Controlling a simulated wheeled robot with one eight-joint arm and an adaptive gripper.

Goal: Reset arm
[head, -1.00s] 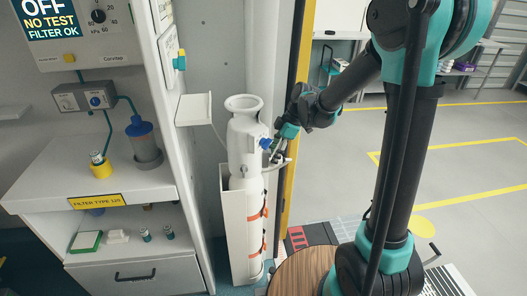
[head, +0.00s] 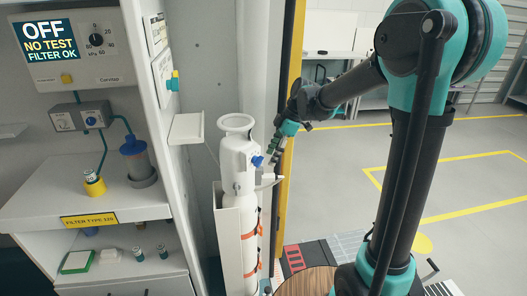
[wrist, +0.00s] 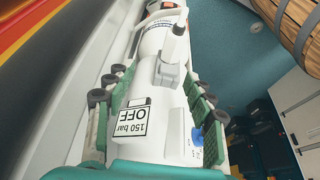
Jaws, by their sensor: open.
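My gripper (head: 274,154) is just right of the top of a white gas cylinder (head: 239,180) in the head view, near the blue knob (head: 257,161) on its valve. In the wrist view my gripper (wrist: 155,115) is open, with green-padded fingers spread to either side of the white valve body. That body carries a label reading "150 bar OFF" (wrist: 133,118) and the blue knob (wrist: 197,137). I see no object gripped; whether a finger touches the valve body cannot be told.
The cylinder stands in a white holder (head: 228,240) with orange straps. A cabinet with a counter (head: 75,195) and a test panel reading "OFF NO TEST FILTER OK" (head: 44,38) is at left. A yellow-edged post (head: 291,75) is close to my gripper. Open floor (head: 465,160) lies at right.

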